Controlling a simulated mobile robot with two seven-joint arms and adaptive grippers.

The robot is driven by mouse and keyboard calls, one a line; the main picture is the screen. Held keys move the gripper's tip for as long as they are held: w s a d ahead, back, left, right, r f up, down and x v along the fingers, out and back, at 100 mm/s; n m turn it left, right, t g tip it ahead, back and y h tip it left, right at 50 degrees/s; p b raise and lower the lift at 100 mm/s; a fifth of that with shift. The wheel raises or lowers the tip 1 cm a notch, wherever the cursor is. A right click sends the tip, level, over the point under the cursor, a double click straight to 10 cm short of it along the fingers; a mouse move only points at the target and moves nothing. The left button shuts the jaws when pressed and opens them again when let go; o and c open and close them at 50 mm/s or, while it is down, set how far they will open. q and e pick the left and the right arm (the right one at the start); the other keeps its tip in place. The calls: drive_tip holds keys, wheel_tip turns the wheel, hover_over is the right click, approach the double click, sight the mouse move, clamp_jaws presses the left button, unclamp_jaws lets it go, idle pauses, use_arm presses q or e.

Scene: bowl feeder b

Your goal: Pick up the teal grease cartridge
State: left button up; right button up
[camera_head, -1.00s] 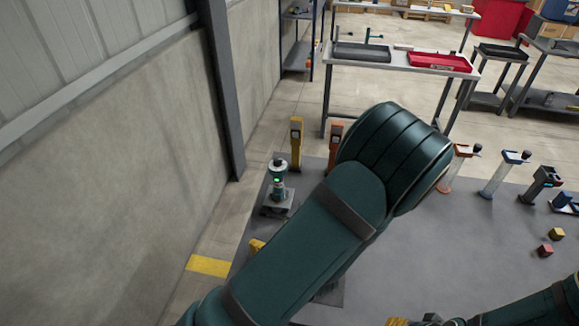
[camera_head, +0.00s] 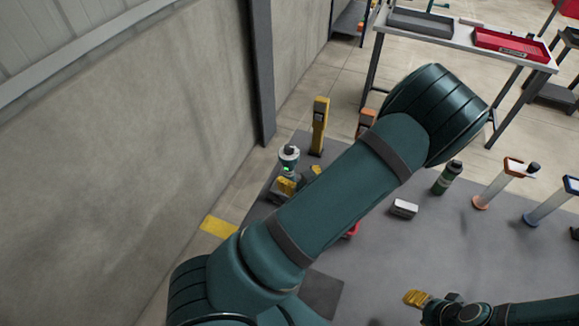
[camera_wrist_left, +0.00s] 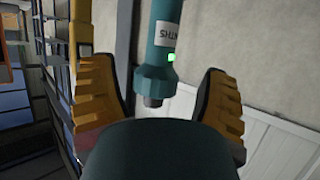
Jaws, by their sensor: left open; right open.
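The teal grease cartridge (camera_head: 288,156) stands near the wall at the left in the head view, with a pale band and a green light; its lower part is hidden. In the left wrist view the cartridge (camera_wrist_left: 158,62) has a white label and a dark tip. My left gripper (camera_head: 299,180) is open, its yellow fingers beside the cartridge. In the left wrist view my left gripper (camera_wrist_left: 163,100) has one finger on each side of it, with gaps between. My right gripper (camera_head: 418,298) is at the lower right, partly cut from clear view and away from the cartridge.
A yellow post (camera_head: 319,126) stands just behind the cartridge, and an orange one (camera_head: 366,122) to its right. A dark green cylinder (camera_head: 447,177) and a white-topped block (camera_head: 404,208) are further right. The concrete wall (camera_head: 170,130) is close on the left. A table (camera_head: 455,42) with trays stands behind.

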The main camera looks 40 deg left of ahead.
sight(292, 169)
use_arm(q)
drive_tip(key=shift+x, duration=3.65)
clamp_jaws()
